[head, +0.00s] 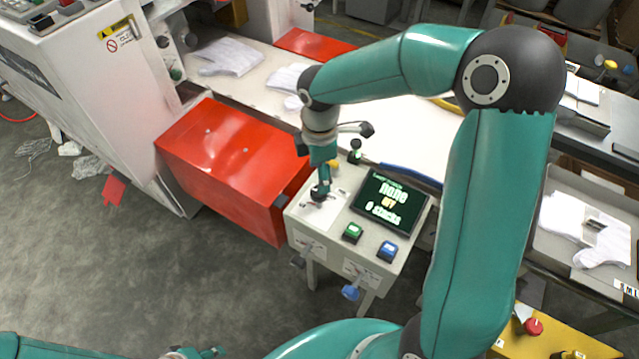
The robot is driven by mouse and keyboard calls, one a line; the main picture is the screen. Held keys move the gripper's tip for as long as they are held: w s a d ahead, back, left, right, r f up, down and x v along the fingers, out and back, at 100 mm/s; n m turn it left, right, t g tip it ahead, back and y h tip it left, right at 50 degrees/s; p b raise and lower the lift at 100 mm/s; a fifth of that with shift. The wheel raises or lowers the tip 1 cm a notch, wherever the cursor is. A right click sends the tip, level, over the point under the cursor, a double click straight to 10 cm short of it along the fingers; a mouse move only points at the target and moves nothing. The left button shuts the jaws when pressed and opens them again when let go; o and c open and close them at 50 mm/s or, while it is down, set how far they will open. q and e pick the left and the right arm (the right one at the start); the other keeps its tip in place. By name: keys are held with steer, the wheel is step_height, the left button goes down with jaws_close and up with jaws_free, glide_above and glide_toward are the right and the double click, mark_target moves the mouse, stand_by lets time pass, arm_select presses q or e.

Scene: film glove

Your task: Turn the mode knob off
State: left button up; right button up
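The control box (307,226) stands at the centre of the head view. A dark knob (320,193) sits on a white label plate left of the screen. My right gripper (323,180) reaches down onto this knob from above and hides much of it. Its fingers are too small and overlapped to tell whether they are open or shut, or whether they touch the knob. My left arm shows only at the bottom left edge; a small part near its end (195,353) is cut off by the frame.
A green button (352,232) and a blue button (387,251) are at the box's front. A black post (355,151) stands behind the screen. A red cabinet (225,160) adjoins on the left. White gloves (228,56) lie on the table behind. Open floor is front left.

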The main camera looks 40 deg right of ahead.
steer(key=shift+r, duration=2.3)
